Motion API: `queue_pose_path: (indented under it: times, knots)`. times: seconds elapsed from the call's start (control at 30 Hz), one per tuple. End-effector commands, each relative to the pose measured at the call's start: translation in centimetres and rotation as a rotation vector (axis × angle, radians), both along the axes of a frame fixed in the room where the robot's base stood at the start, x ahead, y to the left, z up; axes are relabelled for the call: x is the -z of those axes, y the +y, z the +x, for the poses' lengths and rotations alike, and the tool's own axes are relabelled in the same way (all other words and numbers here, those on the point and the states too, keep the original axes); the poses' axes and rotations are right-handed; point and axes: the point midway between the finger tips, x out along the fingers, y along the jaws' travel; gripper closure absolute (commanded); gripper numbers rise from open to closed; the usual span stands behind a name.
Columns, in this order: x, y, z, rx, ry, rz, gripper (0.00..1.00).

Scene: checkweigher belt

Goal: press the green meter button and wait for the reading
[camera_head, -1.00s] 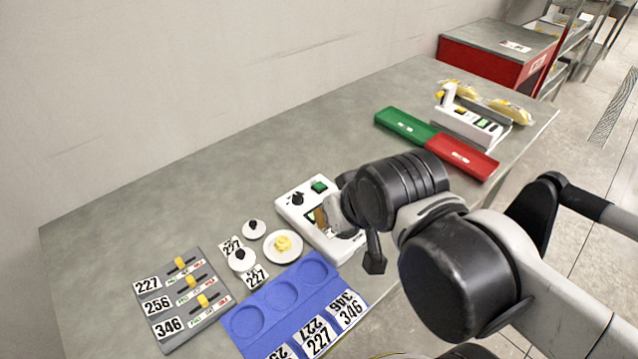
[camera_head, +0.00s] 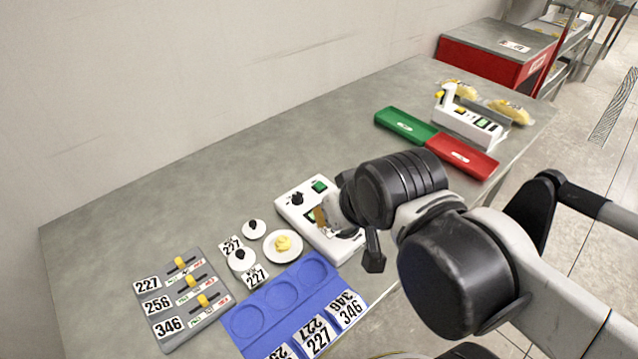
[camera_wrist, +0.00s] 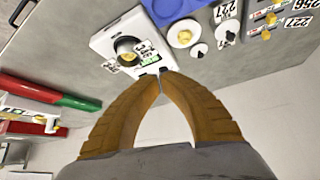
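The white meter box (camera_head: 325,242) stands at the table's front middle. Its green button (camera_head: 319,186) is at the far end, beside a black knob (camera_head: 298,198). A small green patch (camera_wrist: 149,60) shows on the box. I cannot tell whether the tips touch it. Any reading is too small to make out.
A blue tray (camera_head: 264,297) with round recesses, a white dish (camera_head: 297,254) with a yellow piece, and a grey slider panel (camera_head: 208,316) lie left of the box. Green (camera_head: 404,125) and red (camera_head: 462,157) trays and a white device (camera_head: 470,126) stand farther right.

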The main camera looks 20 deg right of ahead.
Motion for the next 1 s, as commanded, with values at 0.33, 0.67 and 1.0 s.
queue_pose_path:
  times: [0.33,0.67,1.0]
  knots:
    - [-2.3,-0.7,6.7,0.069,0.034,0.12,1.0]
    - [-1.2,-3.0,15.9,0.15,0.063,0.292,1.0]
    - [2.5,-5.9,21.9,0.203,0.069,0.425,1.0]
